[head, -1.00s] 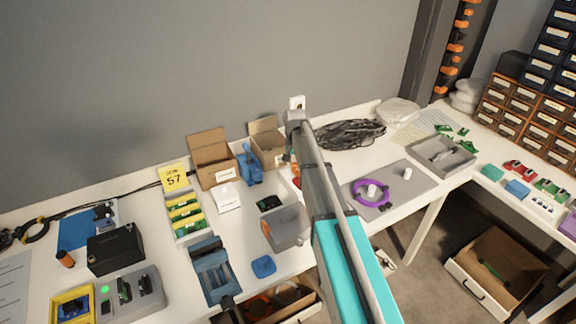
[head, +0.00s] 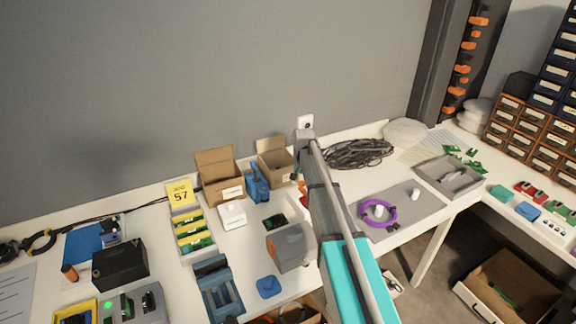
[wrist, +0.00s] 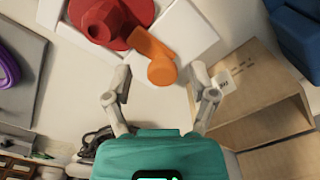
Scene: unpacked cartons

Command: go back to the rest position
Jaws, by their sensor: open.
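My gripper (wrist: 158,74) shows in the wrist view with its two grey fingers spread wide and nothing between the tips. Beyond the tips are an orange part with a round end (wrist: 161,70) and a red round part (wrist: 108,20) on white pieces. I cannot tell the gripper's height above them. In the head view my arm reaches over the bench (head: 410,226) from the lower right, and it hides most of the gripper.
An open carton (wrist: 262,95) lies close right of the fingers in the wrist view. Two open cartons (head: 221,181) (head: 274,164), a blue device (head: 257,186) and a grey box (head: 288,248) are left of my arm. A purple ring (head: 364,223) lies on a grey mat to its right.

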